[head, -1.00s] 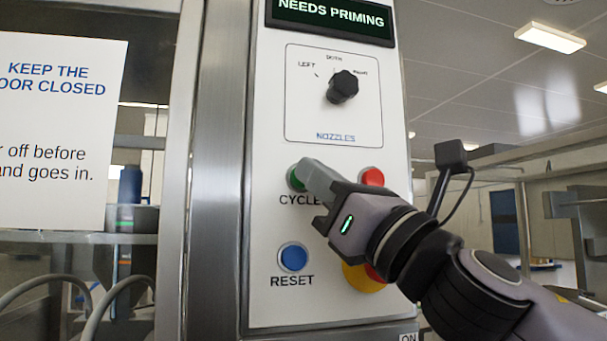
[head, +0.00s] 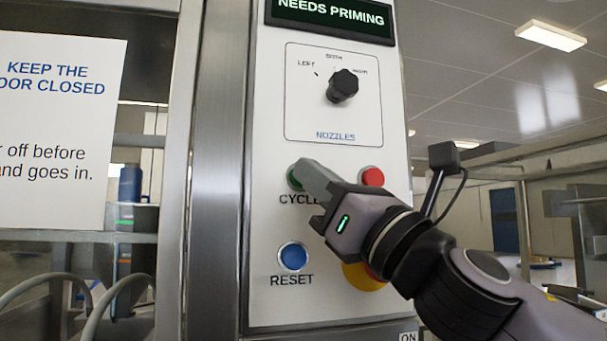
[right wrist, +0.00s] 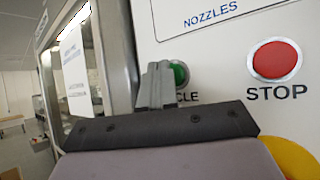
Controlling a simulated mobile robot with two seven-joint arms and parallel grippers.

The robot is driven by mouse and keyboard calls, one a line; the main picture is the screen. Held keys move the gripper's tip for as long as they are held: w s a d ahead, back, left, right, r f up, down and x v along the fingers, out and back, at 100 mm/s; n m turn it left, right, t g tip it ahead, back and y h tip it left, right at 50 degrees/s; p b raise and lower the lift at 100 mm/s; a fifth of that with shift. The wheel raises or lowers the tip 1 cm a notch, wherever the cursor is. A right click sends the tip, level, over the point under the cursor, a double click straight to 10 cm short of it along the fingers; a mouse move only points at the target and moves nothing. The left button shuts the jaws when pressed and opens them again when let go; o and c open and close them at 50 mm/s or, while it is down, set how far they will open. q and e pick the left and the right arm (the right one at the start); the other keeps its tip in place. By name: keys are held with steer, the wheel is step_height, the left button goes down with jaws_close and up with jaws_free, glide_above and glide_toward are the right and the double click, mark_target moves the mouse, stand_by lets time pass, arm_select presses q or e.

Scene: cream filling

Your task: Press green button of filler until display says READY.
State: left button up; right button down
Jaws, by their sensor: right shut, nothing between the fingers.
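The display (head: 331,16) at the top of the white filler panel (head: 270,230) reads NEEDS PRIMING. The green button (head: 293,180), labelled CYCLE, is at the panel's left and is mostly covered by my right gripper (head: 304,170) in the head view. The right gripper is shut and empty, its fingertips at the button. In the right wrist view the green button (right wrist: 180,74) shows just right of the fingertips (right wrist: 158,68). Whether they touch it or press it in, I cannot tell. My left gripper is not in view.
A red STOP button (head: 372,177) is to the right of the green one. A blue RESET button (head: 293,256) is below. A yellow-collared button (head: 364,278) is partly behind my right arm. A black NOZZLES knob (head: 342,86) is above. A glass door with a notice (head: 60,130) stands left.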

steer(key=shift+w, duration=0.2)
steer(key=shift+s, duration=0.1)
stand_by(0.4)
steer(key=shift+s+d, duration=0.25)
steer(key=shift+s, duration=0.5)
steer(key=s, duration=0.1)
steer(key=s+d, duration=0.1)
steer(key=s, duration=0.2)
steer(key=shift+s+d, duration=0.3)
steer(key=shift+s, duration=0.1)
stand_by(0.5)
